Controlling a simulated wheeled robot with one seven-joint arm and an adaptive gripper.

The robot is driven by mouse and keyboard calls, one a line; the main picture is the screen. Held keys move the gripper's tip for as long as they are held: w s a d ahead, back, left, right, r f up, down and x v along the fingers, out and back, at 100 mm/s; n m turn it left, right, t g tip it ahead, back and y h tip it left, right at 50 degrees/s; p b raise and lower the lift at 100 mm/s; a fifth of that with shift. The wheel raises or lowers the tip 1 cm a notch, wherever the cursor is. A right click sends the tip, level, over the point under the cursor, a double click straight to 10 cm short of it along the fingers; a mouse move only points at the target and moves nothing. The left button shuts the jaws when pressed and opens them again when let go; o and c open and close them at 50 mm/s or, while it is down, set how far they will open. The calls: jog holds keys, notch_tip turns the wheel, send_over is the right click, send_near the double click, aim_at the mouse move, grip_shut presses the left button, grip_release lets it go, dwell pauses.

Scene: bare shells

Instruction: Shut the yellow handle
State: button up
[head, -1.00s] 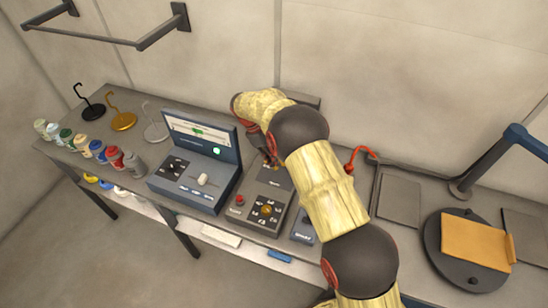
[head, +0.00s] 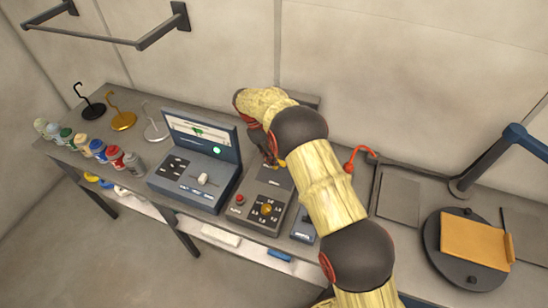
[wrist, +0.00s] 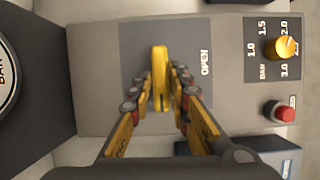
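The yellow handle (wrist: 160,62) shows in the wrist view as an upright bar on a grey panel, beside the printed word OPEN. My gripper (wrist: 162,76) has one finger on each side of it. The fingertips are drawn in close and appear to press on the handle's sides. In the head view my gripper (head: 271,155) is at the rear of the grey control box, mostly behind my arm. A small yellow part of the handle (head: 282,163) shows beside it there.
The box carries a yellow dial (wrist: 282,47) and a red button (wrist: 280,112). A laptop-like console (head: 200,160) stands to its left. A red curved lever (head: 360,155) stands to the right, close to my arm. Several cans (head: 98,149) line the table's left end.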

jog(key=o, duration=0.4)
jog(key=shift+r, duration=0.1)
jog(key=v, duration=1.1)
jog(key=shift+a+r, duration=0.2)
jog(key=shift+r, duration=0.1)
jog(key=shift+w, duration=0.1)
